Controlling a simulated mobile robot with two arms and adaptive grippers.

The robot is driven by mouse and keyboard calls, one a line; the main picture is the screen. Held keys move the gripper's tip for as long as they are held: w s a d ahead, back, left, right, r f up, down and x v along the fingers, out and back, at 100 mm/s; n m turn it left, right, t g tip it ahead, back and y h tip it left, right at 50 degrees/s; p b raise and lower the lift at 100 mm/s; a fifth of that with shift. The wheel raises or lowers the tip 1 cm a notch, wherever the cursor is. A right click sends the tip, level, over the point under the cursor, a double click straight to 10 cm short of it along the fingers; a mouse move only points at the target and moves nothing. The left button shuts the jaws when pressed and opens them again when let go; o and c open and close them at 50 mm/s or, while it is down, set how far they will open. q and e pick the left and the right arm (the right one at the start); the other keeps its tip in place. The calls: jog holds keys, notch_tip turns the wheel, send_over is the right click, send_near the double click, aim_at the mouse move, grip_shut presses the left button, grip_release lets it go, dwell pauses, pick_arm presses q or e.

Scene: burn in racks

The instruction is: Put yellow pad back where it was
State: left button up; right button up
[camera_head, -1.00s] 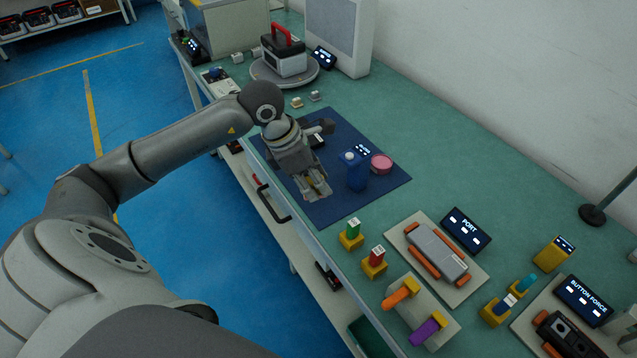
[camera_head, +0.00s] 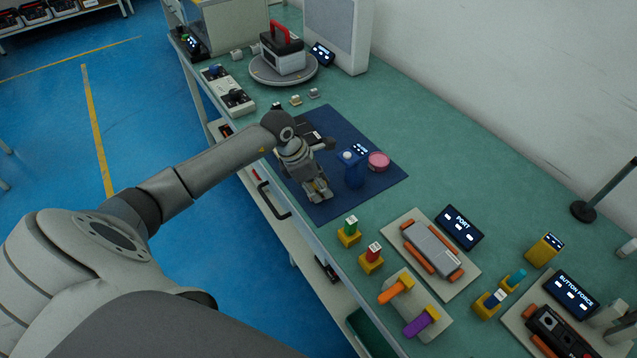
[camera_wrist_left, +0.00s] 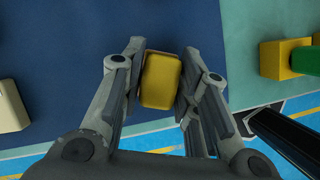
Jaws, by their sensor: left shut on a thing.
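The yellow pad (camera_wrist_left: 160,80) is a small rounded block between the fingers of my left gripper (camera_wrist_left: 162,88) in the left wrist view. My left gripper is shut on it. The fingers hide the pad there. I cannot tell whether the pad touches the mat. My right gripper is not in view.
Yellow holders with a green block (camera_head: 351,224) and a red block (camera_head: 374,249) stand off the mat's near edge. A grey device (camera_head: 432,248) lies on a board. The mat's near right part is clear.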

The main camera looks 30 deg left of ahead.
pick_arm(q)
jog(key=shift+f, duration=0.15)
jog(key=o, duration=1)
jog(key=shift+r, duration=0.3)
jog(key=shift+b+v, duration=1)
jog(key=shift+v, duration=4.9)
jog(key=shift+d, duration=0.1)
